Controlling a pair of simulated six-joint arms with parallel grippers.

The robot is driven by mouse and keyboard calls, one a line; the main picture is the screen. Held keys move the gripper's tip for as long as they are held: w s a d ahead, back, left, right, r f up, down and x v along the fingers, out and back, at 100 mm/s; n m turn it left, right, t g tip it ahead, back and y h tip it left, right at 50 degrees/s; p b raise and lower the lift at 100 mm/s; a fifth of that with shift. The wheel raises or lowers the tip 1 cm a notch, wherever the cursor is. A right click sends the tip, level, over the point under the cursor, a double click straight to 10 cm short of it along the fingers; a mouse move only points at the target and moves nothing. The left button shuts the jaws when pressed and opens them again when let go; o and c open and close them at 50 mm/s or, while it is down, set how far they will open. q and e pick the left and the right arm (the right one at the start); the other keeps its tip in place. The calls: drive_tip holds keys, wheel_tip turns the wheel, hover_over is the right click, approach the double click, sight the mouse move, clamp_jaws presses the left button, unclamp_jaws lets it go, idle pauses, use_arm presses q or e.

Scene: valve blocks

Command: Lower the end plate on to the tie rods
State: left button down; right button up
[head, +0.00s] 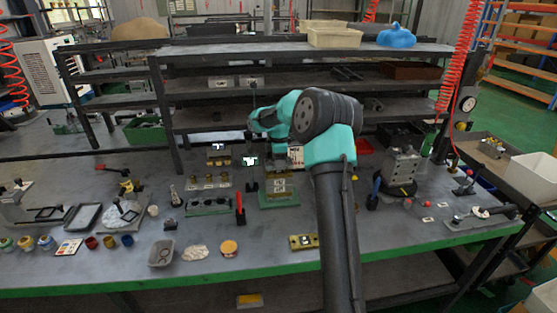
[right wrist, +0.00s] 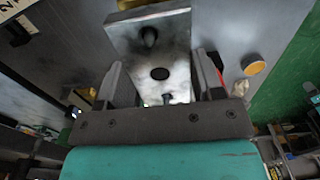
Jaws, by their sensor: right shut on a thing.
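In the head view my teal right wrist is over the middle of the bench, near a block assembly (head: 280,187) with brass-coloured parts on a green base. I cannot make out the tie rods clearly, nor whether the plate touches them. My left gripper is not in view.
A red-handled tool (head: 240,206) stands left of the assembly. A metal block fixture (head: 402,166) stands to the right. Shelves (head: 300,98) rise behind.

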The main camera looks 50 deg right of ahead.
drive_tip(key=shift+f, duration=1.05)
drive_tip(key=o, duration=1.2)
wheel_tip(320, 180, up, 17)
drive_tip(key=shift+r, duration=0.2)
idle(0.6)
